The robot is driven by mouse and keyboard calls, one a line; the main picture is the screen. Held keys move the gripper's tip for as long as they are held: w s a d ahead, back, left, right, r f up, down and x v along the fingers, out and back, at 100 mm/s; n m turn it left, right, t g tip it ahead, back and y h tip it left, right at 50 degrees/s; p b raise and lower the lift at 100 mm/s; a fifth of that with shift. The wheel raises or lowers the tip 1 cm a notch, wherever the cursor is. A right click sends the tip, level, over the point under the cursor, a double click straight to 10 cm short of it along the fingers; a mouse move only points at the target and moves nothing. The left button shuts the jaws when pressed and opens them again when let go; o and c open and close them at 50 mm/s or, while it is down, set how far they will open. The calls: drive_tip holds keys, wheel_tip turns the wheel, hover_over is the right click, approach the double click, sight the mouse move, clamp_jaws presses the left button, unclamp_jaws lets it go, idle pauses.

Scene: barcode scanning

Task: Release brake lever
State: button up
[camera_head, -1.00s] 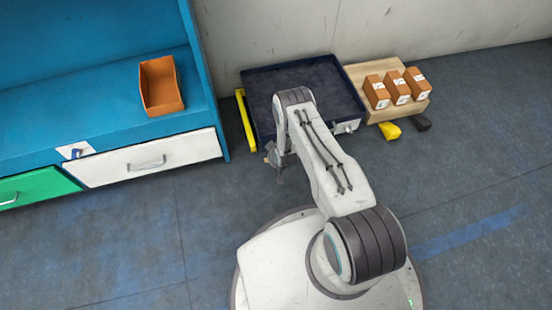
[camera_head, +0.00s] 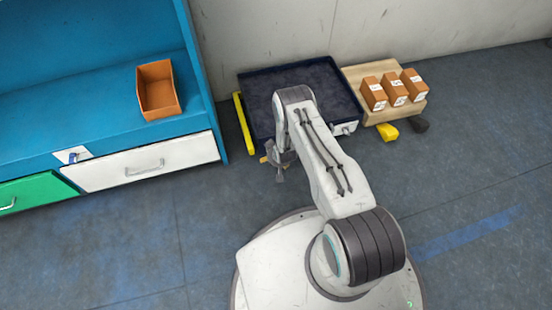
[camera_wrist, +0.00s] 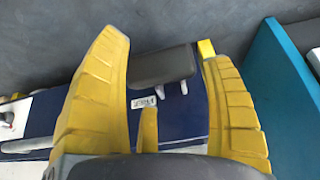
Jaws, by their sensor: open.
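My gripper (camera_head: 280,163) is low at the front left corner of the dark blue cart (camera_head: 255,95), partly hidden by my arm. In the wrist view its two yellow fingers (camera_wrist: 165,48) are spread wide and hold nothing. A dark grey pad (camera_wrist: 160,66) with pale prongs shows between them, with a narrow yellow piece (camera_wrist: 147,128) below it. I cannot tell which of these is the brake lever, or whether a finger touches either.
A yellow bar (camera_head: 244,123) runs along the cart's left side. The blue cabinet (camera_head: 80,115) with an orange bin (camera_head: 157,90) and a white drawer (camera_head: 140,163) is at left. A wooden pallet (camera_head: 350,75) with small brown boxes stands right of the cart. The front floor is open.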

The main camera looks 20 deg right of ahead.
drive_tip(key=shift+o, duration=0.2)
drive_tip(key=shift+s+a+f, duration=0.15)
drive_tip(key=shift+s, duration=0.15)
drive_tip(key=v, duration=1.2)
idle(0.5)
